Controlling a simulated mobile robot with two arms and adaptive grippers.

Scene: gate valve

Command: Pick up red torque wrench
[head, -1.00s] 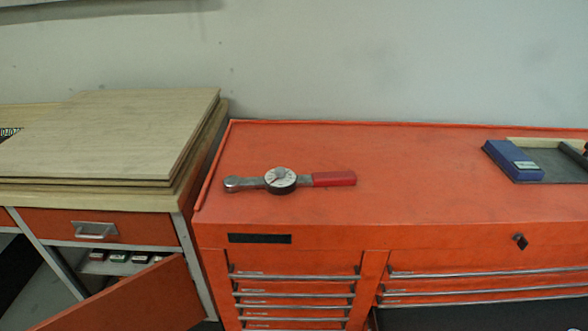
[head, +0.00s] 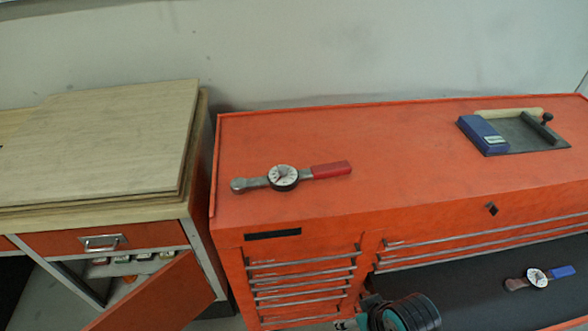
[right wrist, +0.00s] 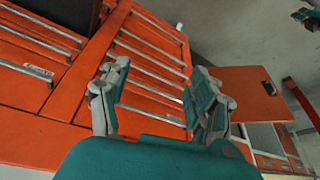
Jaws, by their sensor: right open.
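The red torque wrench (head: 283,178) lies flat on the orange tool cabinet top (head: 390,160), near its left end. It has a silver head at left, a round white dial in the middle and a red handle at right. My right gripper (right wrist: 156,92) is open and empty in the right wrist view, facing the cabinet's drawer fronts. The wrench does not show there. Part of my right arm shows at the bottom of the head view, below the cabinet top. A small teal piece at the wrist view's top right looks like my left gripper (right wrist: 305,16); its jaws are unclear.
An open drawer (head: 460,285) at lower right holds a blue-handled torque wrench (head: 540,278). A blue box and grey tray (head: 520,135) sit on the cabinet's right part. A wooden-topped bench (head: 95,150) with an open door (head: 160,295) stands at left. The cabinet top around the wrench is clear.

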